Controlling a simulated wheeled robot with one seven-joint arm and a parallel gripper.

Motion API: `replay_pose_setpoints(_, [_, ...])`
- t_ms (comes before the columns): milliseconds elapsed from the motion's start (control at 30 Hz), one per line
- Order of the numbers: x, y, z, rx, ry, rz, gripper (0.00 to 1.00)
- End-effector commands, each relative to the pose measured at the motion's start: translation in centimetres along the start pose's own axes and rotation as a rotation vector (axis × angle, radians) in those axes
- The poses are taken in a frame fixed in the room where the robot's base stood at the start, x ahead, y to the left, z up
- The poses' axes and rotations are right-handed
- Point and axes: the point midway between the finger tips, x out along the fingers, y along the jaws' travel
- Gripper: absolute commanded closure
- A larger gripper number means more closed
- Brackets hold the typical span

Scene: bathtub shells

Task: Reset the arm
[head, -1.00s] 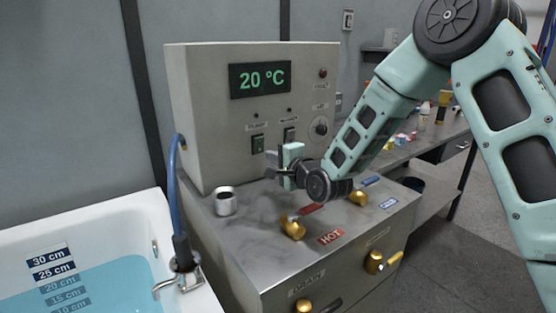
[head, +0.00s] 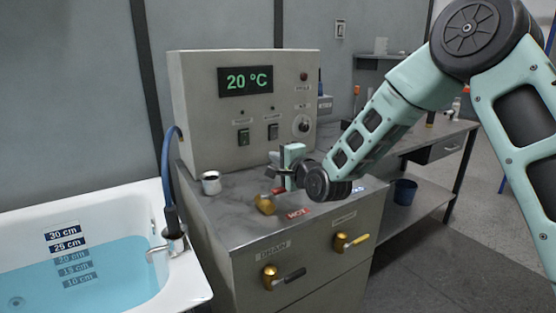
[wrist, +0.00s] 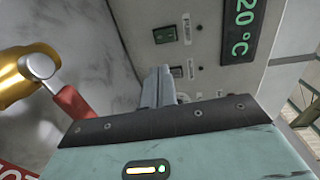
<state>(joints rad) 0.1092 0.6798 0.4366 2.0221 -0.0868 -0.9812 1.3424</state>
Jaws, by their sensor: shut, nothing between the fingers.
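My gripper (head: 272,168) is shut and empty, held out in front of the control box, above the steel counter. In the wrist view its two fingers (wrist: 158,84) lie together, pointing toward the switch panel. My teal arm reaches in from the right, bent at the elbow. The control box (head: 194,115) shows 20 °C on its display (head: 246,80). The brass hot valve (head: 265,204) with a red handle (wrist: 73,101) is just below and left of the gripper in the head view. My arm hides the cold valve's place.
The bathtub (head: 190,278) with blue water and a depth scale is at left. A small metal cup (head: 211,182) stands on the counter (head: 232,226). Two valves, drain (head: 270,277) and another (head: 342,242), protrude from the cabinet front. A workbench (head: 425,137) stands behind. Floor at right is clear.

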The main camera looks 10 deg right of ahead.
Motion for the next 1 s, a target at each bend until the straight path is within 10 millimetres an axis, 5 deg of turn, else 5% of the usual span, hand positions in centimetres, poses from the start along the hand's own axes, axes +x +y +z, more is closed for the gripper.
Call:
replay_pose_setpoints(267, [-0.1, -0.1, 0.3, -0.008, -0.005, 0.006, 1.00])
replay_pose_setpoints(467, [-3.9, 0.1, 6.7, -0.275, -0.152, 0.222, 1.00])
replay_pose_setpoints(700, [-16.5, 2.2, 14.9, -0.816, -0.532, 0.582, 1.00])
replay_pose_setpoints(1000, [-35.7, 3.7, 17.0, -1.339, -1.121, 0.864, 1.00])
